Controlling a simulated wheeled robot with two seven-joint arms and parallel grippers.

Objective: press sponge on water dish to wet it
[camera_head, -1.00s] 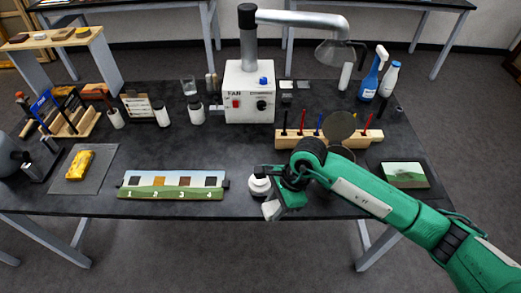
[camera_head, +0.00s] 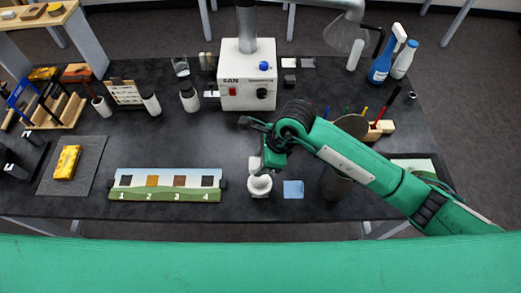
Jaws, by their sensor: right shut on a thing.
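My right gripper (camera_head: 264,160) is at the middle of the table, shut on a small pale piece (camera_head: 254,165). This piece may be the sponge, but it is too small and partly covered to be sure. Just in front of it stands a small round white pot (camera_head: 260,186); I cannot tell whether the held piece touches it. A flat light-blue square (camera_head: 293,189) lies on the table to the right of the pot, apart from the gripper. I cannot tell for certain which of these two is the water dish. My left gripper is out of view.
A landscape strip with numbered squares (camera_head: 166,195) lies left of the pot. A yellow block (camera_head: 67,162) rests on a grey mat (camera_head: 88,178). A white fan box (camera_head: 247,95) stands behind the gripper. Blue and white bottles (camera_head: 380,68) stand back right.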

